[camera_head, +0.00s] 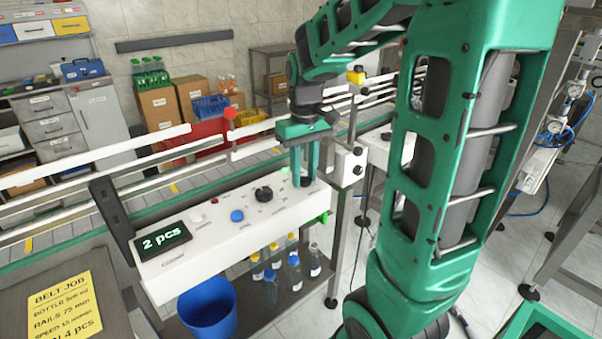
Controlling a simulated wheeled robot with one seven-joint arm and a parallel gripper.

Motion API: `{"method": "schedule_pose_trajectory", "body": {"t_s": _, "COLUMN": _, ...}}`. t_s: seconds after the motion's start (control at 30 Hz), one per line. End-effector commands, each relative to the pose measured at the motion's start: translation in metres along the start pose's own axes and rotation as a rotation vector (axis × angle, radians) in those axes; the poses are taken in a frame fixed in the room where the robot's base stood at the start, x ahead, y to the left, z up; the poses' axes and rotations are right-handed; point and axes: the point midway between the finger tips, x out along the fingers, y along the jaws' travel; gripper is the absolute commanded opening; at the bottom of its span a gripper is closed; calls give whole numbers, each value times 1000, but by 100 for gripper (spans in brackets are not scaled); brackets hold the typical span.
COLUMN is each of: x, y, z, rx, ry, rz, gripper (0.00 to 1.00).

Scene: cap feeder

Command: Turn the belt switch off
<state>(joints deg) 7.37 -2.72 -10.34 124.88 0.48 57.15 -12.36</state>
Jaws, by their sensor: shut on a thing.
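A white control panel (225,245) runs along the front of the conveyor, with a small display reading "2 pcs" (163,240). My gripper (304,180) points down at the right end of the panel, its two green fingers closed on a small control there, which I take as the belt switch; the fingers hide most of it, and its position cannot be read. A black knob (263,194), a blue button (237,216), a white button (197,218) and a small red one (214,201) lie to the left. A green light (285,170) glows beside the fingers.
White guide rails (110,162) and the belt run behind the panel. A blue bucket (207,312) and several small bottles (294,273) stand below it. A yellow job sheet (62,308) lies at the lower left. My arm blocks the right side.

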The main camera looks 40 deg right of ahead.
Motion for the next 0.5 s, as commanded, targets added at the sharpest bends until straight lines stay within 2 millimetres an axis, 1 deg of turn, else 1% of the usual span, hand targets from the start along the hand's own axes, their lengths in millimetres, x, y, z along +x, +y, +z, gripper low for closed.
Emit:
{"method": "schedule_pose_trajectory", "body": {"t_s": 0.07, "x": -2, "y": 0, "z": -2, "rx": -1, "ry": 8, "rz": 1, "gripper": 5}}
{"method": "schedule_pose_trajectory", "body": {"t_s": 0.1, "x": -2, "y": 0, "z": -2, "rx": 0, "ry": 8, "rz": 1, "gripper": 37}}
{"method": "schedule_pose_trajectory", "body": {"t_s": 0.13, "x": -2, "y": 0, "z": -2, "rx": 0, "ry": 7, "rz": 1, "gripper": 44}}
{"method": "schedule_pose_trajectory", "body": {"t_s": 0.17, "x": -2, "y": 0, "z": -2, "rx": 0, "ry": 7, "rz": 1, "gripper": 46}}
{"method": "schedule_pose_trajectory", "body": {"t_s": 0.4, "x": -1, "y": 0, "z": -1, "rx": 1, "ry": 3, "rz": 1, "gripper": 46}}
{"method": "schedule_pose_trajectory", "body": {"t_s": 0.5, "x": -4, "y": 0, "z": -1, "rx": 1, "ry": 4, "rz": 1, "gripper": 46}}
